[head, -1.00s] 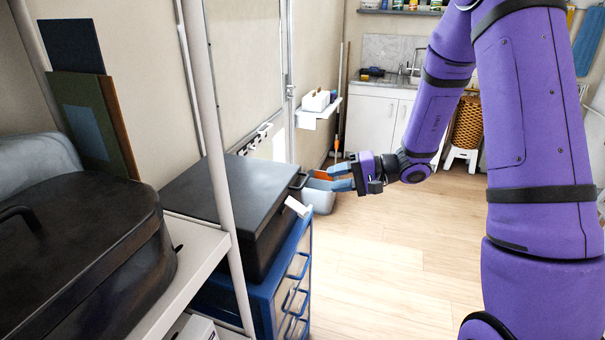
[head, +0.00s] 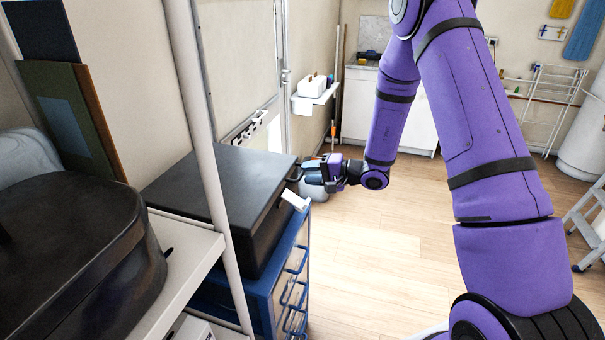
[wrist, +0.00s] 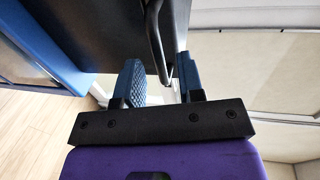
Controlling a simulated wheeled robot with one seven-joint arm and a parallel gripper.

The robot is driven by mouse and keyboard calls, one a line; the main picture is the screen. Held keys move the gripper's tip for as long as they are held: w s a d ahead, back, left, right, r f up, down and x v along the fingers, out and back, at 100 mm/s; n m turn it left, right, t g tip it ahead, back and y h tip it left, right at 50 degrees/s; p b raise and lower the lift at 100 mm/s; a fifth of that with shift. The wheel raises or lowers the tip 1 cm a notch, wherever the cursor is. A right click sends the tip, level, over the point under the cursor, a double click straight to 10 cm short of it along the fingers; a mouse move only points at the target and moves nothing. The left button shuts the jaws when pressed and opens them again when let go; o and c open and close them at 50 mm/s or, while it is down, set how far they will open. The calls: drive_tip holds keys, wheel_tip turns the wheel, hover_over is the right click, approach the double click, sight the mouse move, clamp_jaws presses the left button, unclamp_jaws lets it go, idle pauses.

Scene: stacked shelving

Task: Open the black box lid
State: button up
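The black box (head: 225,183) stands on a blue drawer cabinet (head: 262,292), and its lid lies flat and closed. A dark looped handle (wrist: 155,32) sticks out from the box's edge in the wrist view. My gripper (head: 307,172) is at the box's right edge, by this handle. In the wrist view my gripper (wrist: 161,80) has its two blue fingers apart, with the end of the handle reaching between them. A gap shows beside the handle, so the fingers do not look closed on it. Whether either finger touches the handle is unclear.
A white tag (head: 295,200) juts from the box front. The wooden floor (head: 370,260) to the right is open.

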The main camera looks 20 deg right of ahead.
drive_tip(key=shift+x, duration=1.3)
drive_tip(key=shift+c, duration=0.2)
clamp_jaws()
